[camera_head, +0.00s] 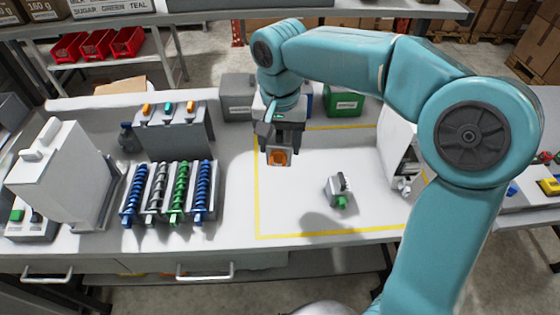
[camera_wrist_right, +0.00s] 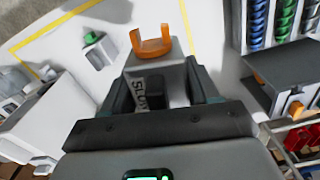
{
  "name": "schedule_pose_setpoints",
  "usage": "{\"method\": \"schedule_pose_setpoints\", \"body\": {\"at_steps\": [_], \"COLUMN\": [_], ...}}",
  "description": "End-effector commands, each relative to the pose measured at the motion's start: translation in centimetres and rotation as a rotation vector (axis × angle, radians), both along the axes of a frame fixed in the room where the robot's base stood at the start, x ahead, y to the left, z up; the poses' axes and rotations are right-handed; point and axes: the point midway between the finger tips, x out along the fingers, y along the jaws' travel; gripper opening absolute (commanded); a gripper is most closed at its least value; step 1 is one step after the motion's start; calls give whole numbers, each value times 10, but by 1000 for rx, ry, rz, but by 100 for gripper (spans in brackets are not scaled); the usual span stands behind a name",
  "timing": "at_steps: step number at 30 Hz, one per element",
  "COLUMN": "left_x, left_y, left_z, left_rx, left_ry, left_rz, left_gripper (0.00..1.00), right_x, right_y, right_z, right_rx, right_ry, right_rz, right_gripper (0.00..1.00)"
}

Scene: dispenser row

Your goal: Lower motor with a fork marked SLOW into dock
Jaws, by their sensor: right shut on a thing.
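My right gripper (camera_head: 280,143) is shut on a grey motor (camera_head: 270,157) with an orange fork (camera_head: 278,157), held above the white table. In the right wrist view the motor (camera_wrist_right: 166,70) sits between the fingers, its orange fork (camera_wrist_right: 151,44) pointing away from the gripper. A label reading SLOW (camera_wrist_right: 140,92) shows on its side. A second grey motor (camera_head: 333,188) with a green fork (camera_head: 341,202) stands apart on the table, right of the gripper. I cannot tell which fixture is the dock. My left gripper is not in view.
Several coloured spirals (camera_head: 168,190) stand in a row at left, before a grey box (camera_head: 178,138) with coloured tabs. A white housing (camera_head: 62,180) is farther left; another (camera_head: 397,135) is at right. Yellow lines (camera_head: 257,205) frame mostly clear table. Grey and green bins stand behind.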

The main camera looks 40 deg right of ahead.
Motion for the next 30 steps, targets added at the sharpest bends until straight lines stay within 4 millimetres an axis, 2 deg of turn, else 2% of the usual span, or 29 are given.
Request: {"method": "schedule_pose_setpoints", "body": {"at_steps": [1,6,17,20,30], "left_x": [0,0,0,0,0], "left_y": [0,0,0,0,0], "left_z": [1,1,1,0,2], "left_rx": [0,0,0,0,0], "left_ry": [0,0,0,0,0], "left_rz": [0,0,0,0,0], "left_gripper": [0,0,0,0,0], "right_x": [1,0,0,0,-1], "right_y": [0,0,0,0,-1], "right_z": [8,20,18,3,-94], "right_rx": [0,0,-1,-1,-1], "right_ry": [-3,-1,1,3,7], "right_rz": [0,0,0,0,0], "right_gripper": [8,8,8,8,8]}}
